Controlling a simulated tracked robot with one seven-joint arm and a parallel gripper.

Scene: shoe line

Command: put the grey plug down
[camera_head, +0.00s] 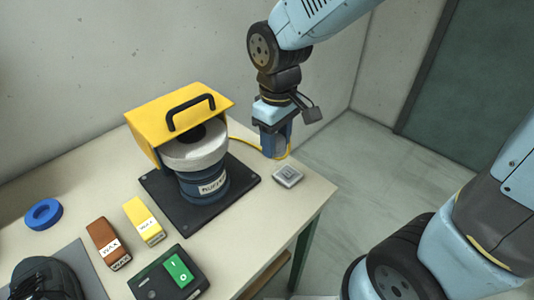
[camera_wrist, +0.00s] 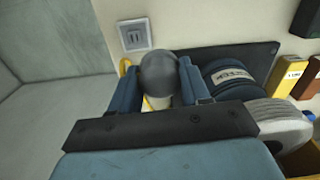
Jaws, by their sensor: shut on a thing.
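My gripper (camera_head: 277,150) points down near the table's far right corner. In the wrist view its two blue fingers (camera_wrist: 158,90) are shut on the rounded grey plug (camera_wrist: 158,70). A yellow cord (camera_head: 244,142) runs from the plug to the buffing machine (camera_head: 205,180). In the head view a little grey of the plug shows between the fingers. I cannot tell whether the plug touches the table (camera_head: 316,190). A square grey socket plate (camera_head: 287,176) lies on the table close by, apart from the plug; it also shows in the wrist view (camera_wrist: 134,34).
The buffing machine has a yellow hood (camera_head: 150,110) and a black base plate (camera_head: 245,180), left of my gripper. Bare tabletop surrounds the socket.

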